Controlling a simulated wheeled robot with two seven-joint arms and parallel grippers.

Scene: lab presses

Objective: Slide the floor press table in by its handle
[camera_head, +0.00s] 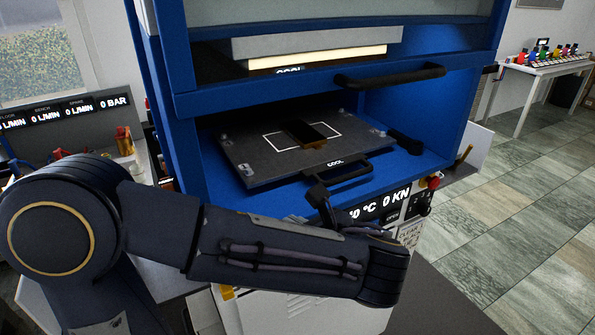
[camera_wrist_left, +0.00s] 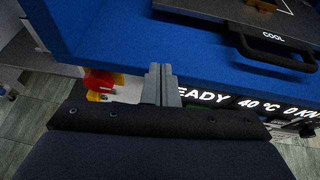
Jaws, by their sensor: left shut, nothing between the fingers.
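The floor press table (camera_head: 265,165) is a dark grey plate with a white outline, low in the blue press. A small dark and orange piece (camera_head: 306,133) lies on it. Its black bar handle (camera_head: 345,173), below the word COOL, sticks out in front and also shows in the left wrist view (camera_wrist_left: 275,52). My left gripper (camera_head: 316,192) is near the handle's left end in the head view. In the left wrist view its fingertips (camera_wrist_left: 161,70) are together and empty, before the blue front edge, left of the handle and apart from it. My right gripper is not in view.
Above is another black handle (camera_head: 390,76) on the press (camera_head: 180,60). The front panel display (camera_head: 385,205) sits under the opening, partly hidden by my left arm. A red button (camera_wrist_left: 98,80) is left of my fingers. Tiled floor (camera_head: 530,200) at the right is clear.

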